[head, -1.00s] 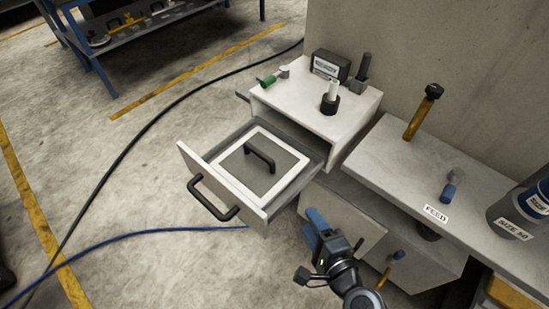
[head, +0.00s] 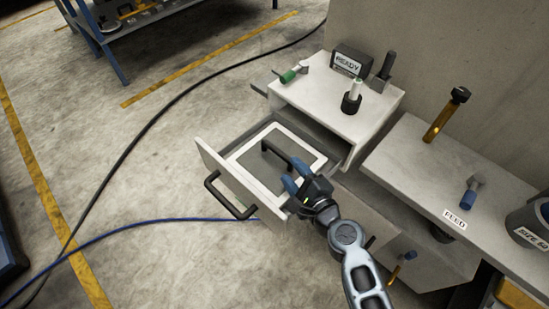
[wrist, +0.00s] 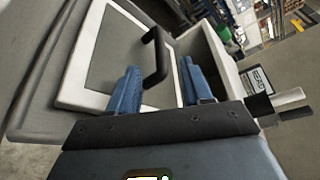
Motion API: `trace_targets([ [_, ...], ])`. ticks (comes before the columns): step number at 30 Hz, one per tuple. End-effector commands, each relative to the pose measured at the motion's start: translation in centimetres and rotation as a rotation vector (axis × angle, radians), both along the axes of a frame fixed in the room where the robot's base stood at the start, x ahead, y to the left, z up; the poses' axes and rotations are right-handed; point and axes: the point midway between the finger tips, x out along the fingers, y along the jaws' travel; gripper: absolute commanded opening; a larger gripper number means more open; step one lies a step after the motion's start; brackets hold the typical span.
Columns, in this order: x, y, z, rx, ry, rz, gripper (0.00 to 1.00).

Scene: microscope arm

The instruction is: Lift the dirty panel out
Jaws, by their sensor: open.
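The dirty panel (head: 254,158) is a grey sheet in a white frame with a black handle on top. It lies in the pulled-out drawer (head: 222,173). In the wrist view the panel (wrist: 105,55) fills the upper left, and its handle (wrist: 157,58) stands up just beyond my fingers. My gripper (head: 291,184) is open, with blue fingers, over the drawer's near right side, close to the handle. In the wrist view the handle's near end appears between the two fingers of my gripper (wrist: 161,85), nearer the left one; I cannot tell whether they touch.
The cabinet (head: 340,95) carries a dark box marked READY (head: 350,61), a green-ended lever (head: 289,75) and a white-and-black knob (head: 353,95). A bench (head: 420,165) with a FEED label stands at right. The drawer's black pull (head: 228,200) sticks out in front.

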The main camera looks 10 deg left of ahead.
Motion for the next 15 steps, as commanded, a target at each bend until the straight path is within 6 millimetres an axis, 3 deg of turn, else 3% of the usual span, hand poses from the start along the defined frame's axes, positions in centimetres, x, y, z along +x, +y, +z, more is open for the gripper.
trace_targets([
  [15,5.1,2.7,-1.7,-0.002,-0.001,0.002,0.49],
])
